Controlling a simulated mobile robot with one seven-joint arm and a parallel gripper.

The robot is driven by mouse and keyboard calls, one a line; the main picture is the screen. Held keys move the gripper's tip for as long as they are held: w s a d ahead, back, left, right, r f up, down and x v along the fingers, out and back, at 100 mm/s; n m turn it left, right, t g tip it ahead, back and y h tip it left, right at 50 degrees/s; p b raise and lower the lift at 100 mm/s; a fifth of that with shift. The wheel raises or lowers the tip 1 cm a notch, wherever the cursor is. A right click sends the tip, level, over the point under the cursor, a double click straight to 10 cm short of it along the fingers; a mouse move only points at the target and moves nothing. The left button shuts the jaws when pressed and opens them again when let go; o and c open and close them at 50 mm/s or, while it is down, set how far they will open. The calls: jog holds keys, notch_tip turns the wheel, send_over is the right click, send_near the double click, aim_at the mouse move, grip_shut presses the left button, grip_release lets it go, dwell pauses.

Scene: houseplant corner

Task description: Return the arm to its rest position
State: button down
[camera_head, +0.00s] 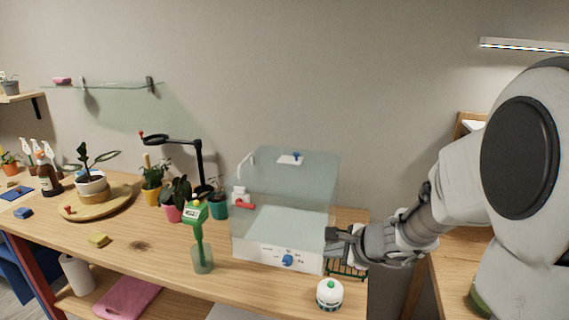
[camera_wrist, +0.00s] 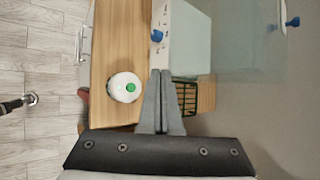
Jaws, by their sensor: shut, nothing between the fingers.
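My gripper (camera_head: 332,240) is at the right end of the wooden table, in front of the right side of a clear box with a white base (camera_head: 262,252). In the wrist view my gripper (camera_wrist: 160,73) has its two grey fingers together, with nothing held between them. My arm reaches in from the right of the head view, bent at the elbow. A white round jar with a green knob (camera_head: 329,293) stands below the gripper near the table's front edge; the jar (camera_wrist: 124,87) is left of the fingers in the wrist view.
A green wire rack (camera_wrist: 184,96) lies right beside the fingers. A green tool in a glass (camera_head: 202,258), potted plants (camera_head: 174,210) and a black-armed stand (camera_head: 199,165) are left of the box. A yellow sponge (camera_head: 98,240) lies on the open left part of the table.

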jog(key=s+a+r+n+g, duration=0.1)
jog(key=s+a+r+n, duration=0.25)
jog(key=s+n, duration=0.3)
jog(key=s+a+r+n+g, duration=0.1)
jog(key=s+a+r+n, duration=0.1)
jog(key=s+r+n, duration=0.4)
jog(key=s+d+n+h, duration=0.2)
jog(key=s+d+n, duration=0.1)
jog(key=s, duration=0.3)
jog(key=s+d+r+n+h, duration=0.1)
jog(key=s+d+n+h, duration=0.1)
jog(key=s, duration=0.4)
jog(key=shift+d+n+g, duration=0.3)
jog(key=shift+d+n, duration=0.6)
jog(key=shift+n, duration=0.35)
